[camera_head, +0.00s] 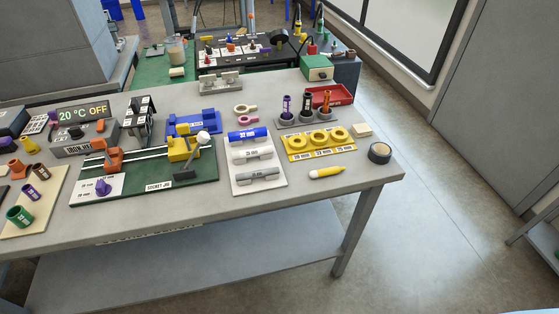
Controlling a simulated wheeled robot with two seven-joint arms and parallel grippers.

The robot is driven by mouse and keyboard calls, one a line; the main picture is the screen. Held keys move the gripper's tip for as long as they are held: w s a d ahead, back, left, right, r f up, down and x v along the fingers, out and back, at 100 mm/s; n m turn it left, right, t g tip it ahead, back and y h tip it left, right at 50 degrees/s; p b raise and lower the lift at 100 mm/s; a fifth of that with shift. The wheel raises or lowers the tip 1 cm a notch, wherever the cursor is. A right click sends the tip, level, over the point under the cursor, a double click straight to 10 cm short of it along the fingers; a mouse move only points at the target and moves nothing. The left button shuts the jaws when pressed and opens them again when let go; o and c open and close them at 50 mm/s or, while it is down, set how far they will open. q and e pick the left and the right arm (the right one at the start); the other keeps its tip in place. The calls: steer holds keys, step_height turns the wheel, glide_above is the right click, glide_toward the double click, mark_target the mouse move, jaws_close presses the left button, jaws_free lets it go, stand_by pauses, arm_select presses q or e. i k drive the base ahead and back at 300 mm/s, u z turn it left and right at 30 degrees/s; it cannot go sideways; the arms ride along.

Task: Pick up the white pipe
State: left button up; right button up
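The white pipe (252,155) lies sideways on a white board (240,188) near the middle of the grey table. It is the middle one of three short pipes: a blue pipe (248,134) lies behind it and a grey pipe (258,175) in front of it. Dark print shows on the white pipe. Neither of my grippers shows in the head view.
Left of the board stands a green socket jig (200,180) with yellow and orange clamps. Right of it are a yellow ring tray (321,142), a yellow marker (327,173) and a tape roll (379,152). The table's front edge (300,193) is mostly clear.

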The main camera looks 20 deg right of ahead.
mark_target(260, 151)
steer(key=k, duration=0.3)
steer(key=z, duration=0.75)
steer(key=i, duration=0.8)
steer(key=u, duration=0.7)
